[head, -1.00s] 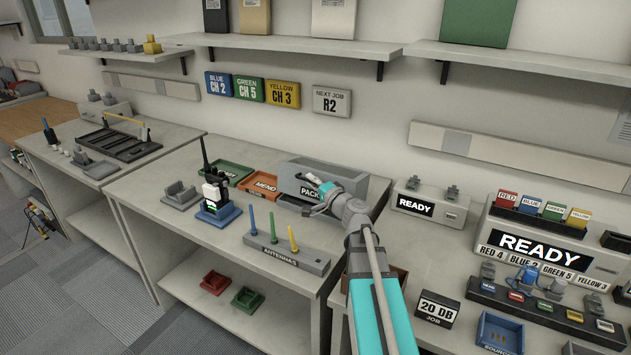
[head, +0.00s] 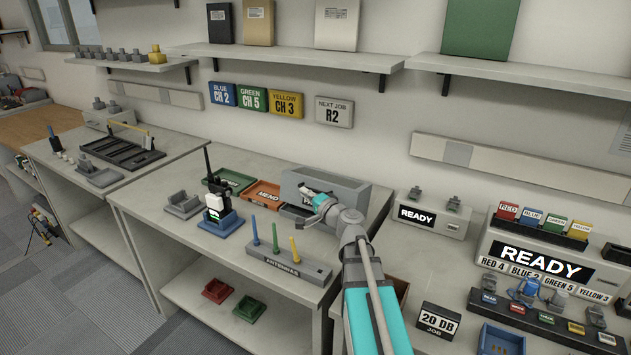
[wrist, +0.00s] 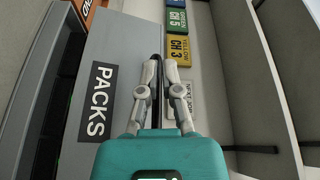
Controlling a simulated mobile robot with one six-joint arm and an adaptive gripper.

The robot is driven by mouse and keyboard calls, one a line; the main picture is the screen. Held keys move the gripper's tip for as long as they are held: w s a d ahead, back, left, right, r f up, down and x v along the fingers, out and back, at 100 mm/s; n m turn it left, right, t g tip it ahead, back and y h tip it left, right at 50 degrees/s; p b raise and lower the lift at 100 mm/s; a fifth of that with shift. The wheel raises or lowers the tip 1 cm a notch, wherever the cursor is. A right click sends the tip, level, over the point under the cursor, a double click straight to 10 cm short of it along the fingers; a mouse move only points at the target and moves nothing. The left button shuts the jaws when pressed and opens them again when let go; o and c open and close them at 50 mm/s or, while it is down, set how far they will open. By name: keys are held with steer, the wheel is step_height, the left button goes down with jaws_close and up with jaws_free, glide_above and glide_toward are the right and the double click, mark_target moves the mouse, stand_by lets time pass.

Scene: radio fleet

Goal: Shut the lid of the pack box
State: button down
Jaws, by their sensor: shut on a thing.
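The grey pack box (head: 347,190) stands at the back right of the middle bench. In the wrist view a grey panel (wrist: 128,48) with a black PACKS label (wrist: 98,101) rises beside dark compartments (wrist: 50,130); I take it to be the lid, standing up. My gripper (head: 315,196) is at this panel and hides part of the label in the head view. In the wrist view my gripper (wrist: 158,64) has its fingers close together at the panel's edge, shut on it. The exact contact at the fingertips is hard to see.
An orange MEND tray (head: 264,192) and a green tray (head: 232,180) lie left of the box. A radio in a blue stand (head: 217,224) and the antenna rack (head: 290,266) stand in front. A READY unit (head: 430,217) is to the right.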

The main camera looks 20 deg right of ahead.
steer(key=s+a+r+n+g+y+p, duration=0.1)
steer(key=s+a+r+n+g+p, duration=0.3)
steer(key=a+p, duration=0.4)
steer(key=s+a+r+n+g+y+p, duration=0.1)
steer(key=s+a+n+g+y+p, duration=0.15)
steer(key=a+n+g+p, duration=0.4)
steer(key=s+a+r+n+g+h+p, duration=0.1)
steer(key=s+r+g+h+p, duration=0.3)
steer(key=s+p, duration=0.45)
steer(key=s+a+r+n+g+h+p, duration=0.1)
steer(key=s+r+n+g+h+p, duration=0.25)
steer(key=s+p, duration=0.5)
steer(key=w+d+f+n+t+y+b, duration=0.15)
steer(key=w+d+y+b, duration=0.3)
steer(key=w+d, duration=1.05)
steer(key=w+d+n+t+y+b, duration=0.1)
steer(key=w+d+t, duration=0.1)
steer(key=d, duration=0.4)
steer(key=w+d+r+t+y+b, duration=0.1)
steer(key=w+d+t+y, duration=0.1)
steer(key=w+d, duration=0.3)
steer(key=shift+d+r+n+b, duration=0.15)
steer(key=shift+d+n+b, duration=0.2)
steer(key=shift+d, duration=0.7)
